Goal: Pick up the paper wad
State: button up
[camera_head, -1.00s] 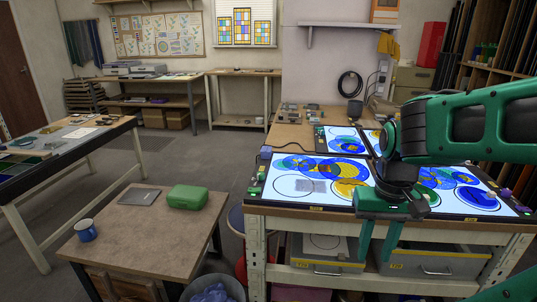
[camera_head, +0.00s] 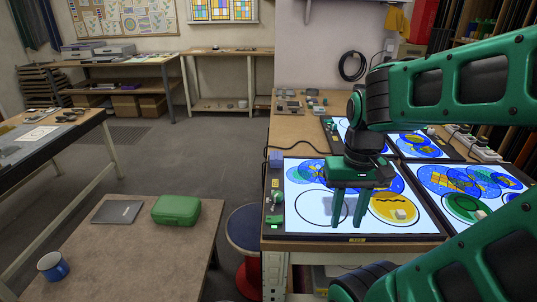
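A small pale lump (camera_head: 401,214), which looks like the paper wad, sits on the yellow part of the front light panel (camera_head: 308,226). It is too small to be sure of. My gripper (camera_head: 347,224) points down over the middle of the same panel, left of the lump and apart from it. Its two green fingers are spread, with nothing seen between them. I cannot tell how high the fingertips are above the panel. My gripper hides part of the panel's painted circles.
More lit panels stand to the right (camera_head: 470,190) and behind. A small knobbed object (camera_head: 277,198) stands at the front panel's left edge. A low table on the left holds a green box (camera_head: 176,210), a blue mug (camera_head: 53,266) and a grey slab (camera_head: 117,212). A stool (camera_head: 243,232) stands between.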

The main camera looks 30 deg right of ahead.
jog(key=shift+w+a, duration=0.2)
jog(key=shift+w, duration=0.25)
jog(key=shift+o, duration=0.6)
jog(key=o, duration=0.5)
jog(key=shift+s+r, duration=0.25)
jog(key=shift+s, duration=0.05)
jog(key=o, duration=0.3)
jog(key=shift+w+d+r+m, duration=0.2)
jog(key=shift+w+r+m, duration=0.25)
jog(key=shift+w, duration=0.2)
jog(key=shift+w+d+r+m, duration=0.15)
jog(key=shift+w+r+m, duration=0.25)
jog(key=shift+w, duration=0.2)
jog(key=shift+o, duration=0.2)
jog(key=w+d+r+m, duration=0.1)
jog(key=w+r+m, duration=0.1)
jog(key=w+m, duration=0.35)
jog(key=w+d+r+m, duration=0.2)
jog(key=w+r, duration=0.1)
jog(key=w, duration=0.6)
jog(key=m, duration=0.9)
send_over(276, 155)
jog(key=f, duration=0.1)
jog(key=shift+s+f, duration=0.1)
jog(key=shift+f, duration=4.9)
